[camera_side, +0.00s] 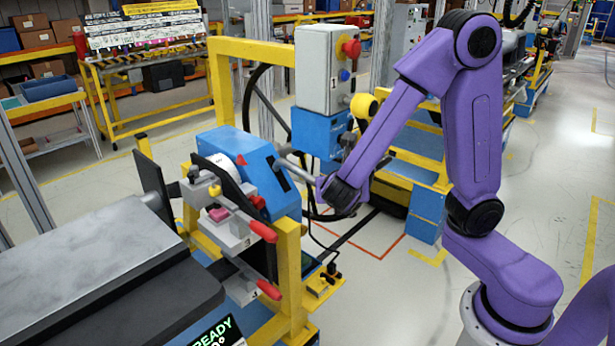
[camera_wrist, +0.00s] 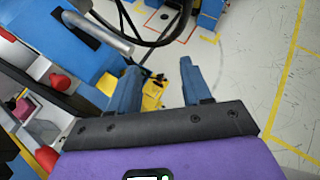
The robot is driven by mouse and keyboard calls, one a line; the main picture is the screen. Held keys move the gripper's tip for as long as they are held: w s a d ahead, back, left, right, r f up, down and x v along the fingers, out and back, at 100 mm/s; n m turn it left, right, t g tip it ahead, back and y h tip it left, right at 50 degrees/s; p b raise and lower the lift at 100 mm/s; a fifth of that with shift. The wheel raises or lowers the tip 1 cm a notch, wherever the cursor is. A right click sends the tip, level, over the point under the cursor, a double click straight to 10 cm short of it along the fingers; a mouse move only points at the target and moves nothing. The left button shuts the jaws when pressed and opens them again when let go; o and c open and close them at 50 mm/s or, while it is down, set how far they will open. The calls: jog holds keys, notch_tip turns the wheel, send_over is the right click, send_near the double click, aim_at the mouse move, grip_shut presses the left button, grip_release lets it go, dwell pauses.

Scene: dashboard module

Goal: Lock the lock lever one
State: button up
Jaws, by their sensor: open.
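Two red-handled clamp levers stick out from the front of the module in the side view: an upper red handle (camera_side: 262,231) and a lower red handle (camera_side: 269,289). Small marks beside them are too small to read surely. In the wrist view, red handles (camera_wrist: 60,82) show at the left, outside my fingers. My gripper (camera_wrist: 158,85) is open and empty, with blue fingers apart over floor and a yellow base. In the side view my wrist is right of the module; the fingers cannot be made out there.
A blue housing (camera_side: 233,150) with a slot stands above the clamps, and a grey bar (camera_wrist: 95,32) slants out of it towards my wrist. A yellow frame (camera_side: 287,265) carries the module. A control box (camera_side: 325,70) with a red button stands behind. Floor at the right is free.

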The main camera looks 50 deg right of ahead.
aim_at(310, 179)
jog(key=a+f+n+t+y, duration=0.15)
jog(key=a+n+t, duration=0.4)
jog(key=n, duration=1.05)
jog(key=shift+t+y, duration=0.35)
jog(key=shift+t, duration=0.3)
jog(key=x, duration=0.5)
jog(key=d+x, duration=0.1)
jog(key=x, duration=1.1)
jog(key=shift+s+d+r, duration=0.25)
grip_shut()
